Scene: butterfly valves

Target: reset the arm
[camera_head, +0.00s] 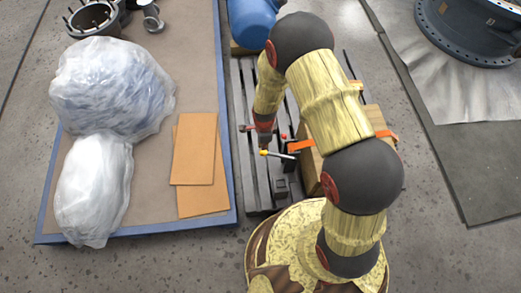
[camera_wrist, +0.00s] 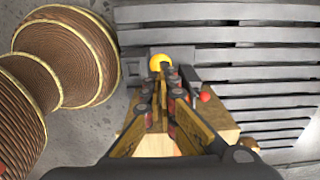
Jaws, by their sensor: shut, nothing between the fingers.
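My gripper (camera_wrist: 168,74) is shut and empty in the wrist view, its fingers coming together just beside a yellow round knob (camera_wrist: 158,62). In the head view my gripper (camera_head: 265,141) points down over a dark slotted bench (camera_head: 250,188). The yellow knob (camera_head: 264,153) shows there on the end of a short light lever just below the fingertips. I cannot tell whether the fingers touch it. A red knob (camera_wrist: 204,97) sits to the right of the fingers in the wrist view. My arm hides part of the valve assembly in the head view.
A wooden block (camera_head: 311,172) with an orange strap (camera_head: 301,145) stands on the bench, partly behind my arm. A blue rounded object (camera_head: 252,22) is at the back. On the left, a blue-edged mat (camera_head: 150,215) holds plastic-wrapped bundles (camera_head: 112,88) and cardboard sheets (camera_head: 194,150).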

